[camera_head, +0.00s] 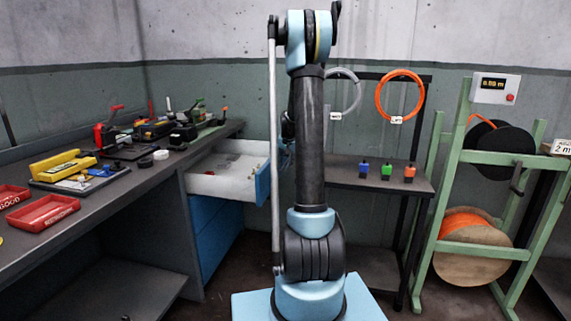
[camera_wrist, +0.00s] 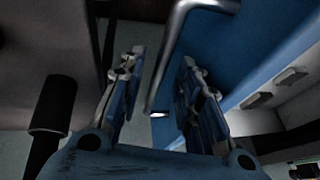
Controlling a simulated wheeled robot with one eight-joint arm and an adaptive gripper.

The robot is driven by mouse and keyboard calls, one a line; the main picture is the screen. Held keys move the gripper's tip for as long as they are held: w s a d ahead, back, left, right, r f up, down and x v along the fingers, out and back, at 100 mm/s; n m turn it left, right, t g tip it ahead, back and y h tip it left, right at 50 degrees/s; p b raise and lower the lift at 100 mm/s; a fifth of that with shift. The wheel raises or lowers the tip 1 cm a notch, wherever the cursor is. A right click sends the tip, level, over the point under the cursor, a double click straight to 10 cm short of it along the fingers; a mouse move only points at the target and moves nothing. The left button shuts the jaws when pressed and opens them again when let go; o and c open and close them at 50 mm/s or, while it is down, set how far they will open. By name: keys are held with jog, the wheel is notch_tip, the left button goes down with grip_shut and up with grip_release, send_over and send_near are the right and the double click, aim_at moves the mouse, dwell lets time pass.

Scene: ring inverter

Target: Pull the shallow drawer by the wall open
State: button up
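The shallow drawer by the wall (camera_head: 222,184) stands pulled out from under the bench's far end, its pale inside showing with small red items in it. Its blue front (camera_head: 262,184) is partly hidden by my arm. In the wrist view the blue front (camera_wrist: 265,45) fills the upper right, with a grey metal bar handle (camera_wrist: 168,62). My gripper (camera_wrist: 162,60) is open, its fingers apart on either side of the handle bar. I cannot tell whether either finger touches it. In the head view my gripper is mostly hidden behind my arm.
A blue drawer cabinet (camera_head: 212,235) is below the drawer. The dark bench (camera_head: 120,190) on the left bears tools and red trays (camera_head: 43,213). A small table (camera_head: 350,181) with coloured bottles stands behind my arm. A green reel rack (camera_head: 452,190) is on the right.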

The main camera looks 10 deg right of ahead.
jog(key=v, duration=1.2)
jog(key=shift+f, duration=0.1)
jog(key=s+a+f+n+g, duration=0.1)
jog(key=s+a, duration=0.2)
jog(key=s, duration=0.9)
jog(key=s+a+f+n, duration=0.2)
jog(key=s+a, duration=0.1)
jog(key=s, duration=0.9)
jog(key=s+a+f+n+g, duration=0.1)
jog(key=s+a, duration=0.2)
jog(key=s, duration=0.9)
jog(key=s+f+n, duration=0.2)
jog(key=s+f, duration=0.5)
jog(key=s, duration=0.4)
jog(key=shift+a+f+g, duration=0.25)
jog(key=shift+a+g, duration=0.15)
jog(key=shift+a, duration=0.1)
jog(key=shift+w, duration=0.1)
